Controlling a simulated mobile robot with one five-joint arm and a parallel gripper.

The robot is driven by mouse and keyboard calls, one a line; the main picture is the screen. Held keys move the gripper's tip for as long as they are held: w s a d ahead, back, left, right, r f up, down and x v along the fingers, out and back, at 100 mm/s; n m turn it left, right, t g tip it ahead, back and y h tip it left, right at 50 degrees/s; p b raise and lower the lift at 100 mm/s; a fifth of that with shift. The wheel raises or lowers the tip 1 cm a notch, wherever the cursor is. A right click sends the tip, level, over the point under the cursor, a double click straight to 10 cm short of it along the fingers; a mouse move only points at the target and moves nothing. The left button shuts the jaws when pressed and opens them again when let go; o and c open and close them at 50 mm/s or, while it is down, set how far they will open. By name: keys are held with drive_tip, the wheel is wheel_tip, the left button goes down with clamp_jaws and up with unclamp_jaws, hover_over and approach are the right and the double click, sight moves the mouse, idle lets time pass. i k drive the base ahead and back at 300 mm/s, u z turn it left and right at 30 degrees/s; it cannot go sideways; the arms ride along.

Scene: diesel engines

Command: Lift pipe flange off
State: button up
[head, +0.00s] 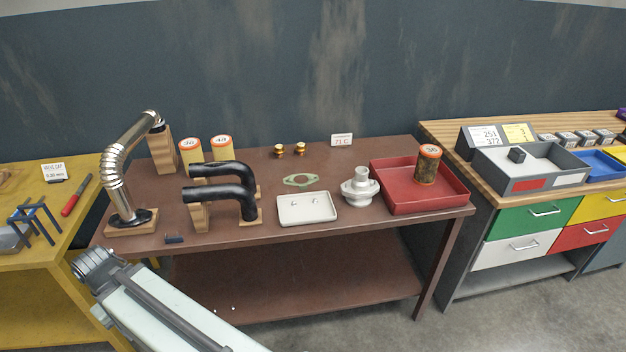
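A silver pipe (115,170) with a ribbed flexible section stands at the left of the brown table. Its lower end has a dark flange (131,218) that sits on a wooden block (118,230). Its upper end bends right to a dark end piece (157,126) at a taller wooden block (161,152). My gripper (92,263) is at the lower left, in front of the table's left end and apart from the pipe. Its fingers are small and seen at an angle, so I cannot tell whether they are open or shut.
Black hoses (235,188) on wooden blocks stand right of the pipe. A small black piece (174,239) lies near the front edge. Further right are a green gasket (299,181), white tray (290,212), silver housing (361,190) and red tray (402,209). A yellow bench (40,260) adjoins left.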

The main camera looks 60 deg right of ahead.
sight(360, 185)
drive_tip(key=u, duration=0.5)
drive_tip(key=k, duration=1.25)
drive_tip(key=z, duration=1.05)
drive_tip(key=i, duration=0.7)
drive_tip(key=u, duration=0.05)
